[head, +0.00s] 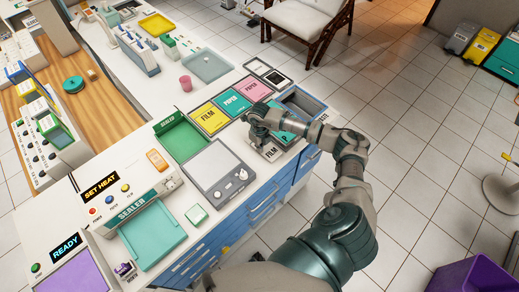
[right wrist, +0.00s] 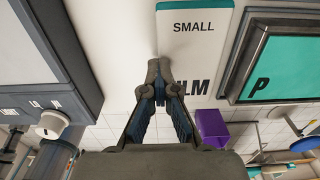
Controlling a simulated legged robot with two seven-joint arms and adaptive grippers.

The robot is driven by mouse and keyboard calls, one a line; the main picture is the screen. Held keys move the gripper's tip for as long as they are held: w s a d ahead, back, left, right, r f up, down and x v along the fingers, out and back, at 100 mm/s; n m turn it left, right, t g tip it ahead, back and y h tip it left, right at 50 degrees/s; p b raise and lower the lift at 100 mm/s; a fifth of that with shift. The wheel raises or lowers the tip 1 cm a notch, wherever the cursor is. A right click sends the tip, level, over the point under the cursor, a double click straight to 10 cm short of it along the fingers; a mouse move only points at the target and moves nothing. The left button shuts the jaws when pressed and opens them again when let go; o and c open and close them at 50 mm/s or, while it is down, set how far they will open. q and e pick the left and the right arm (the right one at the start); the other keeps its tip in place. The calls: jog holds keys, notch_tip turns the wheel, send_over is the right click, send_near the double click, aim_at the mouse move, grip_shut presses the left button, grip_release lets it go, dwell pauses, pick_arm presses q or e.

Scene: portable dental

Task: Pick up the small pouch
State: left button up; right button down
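A white flat piece printed SMALL and FILM (right wrist: 195,45) shows in the right wrist view; I take it for the small pouch. In the head view its white surface with FILM lettering (head: 269,152) lies in the near row at the counter's right edge, partly hidden by my right gripper. My right gripper (head: 252,136) is low over this piece's left side. In the right wrist view its fingertips (right wrist: 160,72) come together at the piece's left edge; I see nothing clearly held between them. My left gripper is not in view.
A teal pouch tray (head: 289,127) and an empty blue tray (head: 303,103) stand beside it. Yellow FILM (head: 209,118), teal PAPER (head: 232,102) and pink PAPER (head: 253,88) lie behind. A grey device (head: 220,172) stands at left, a sealer (head: 152,235) nearer.

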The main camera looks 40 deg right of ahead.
notch_tip(320, 180, up, 8)
jog(key=shift+w+d+b, duration=0.25)
jog(key=shift+w+b, duration=0.05)
jog(key=c, duration=0.6)
grip_release()
jog(key=shift+o, duration=1.1)
jog(key=shift+d, duration=0.2)
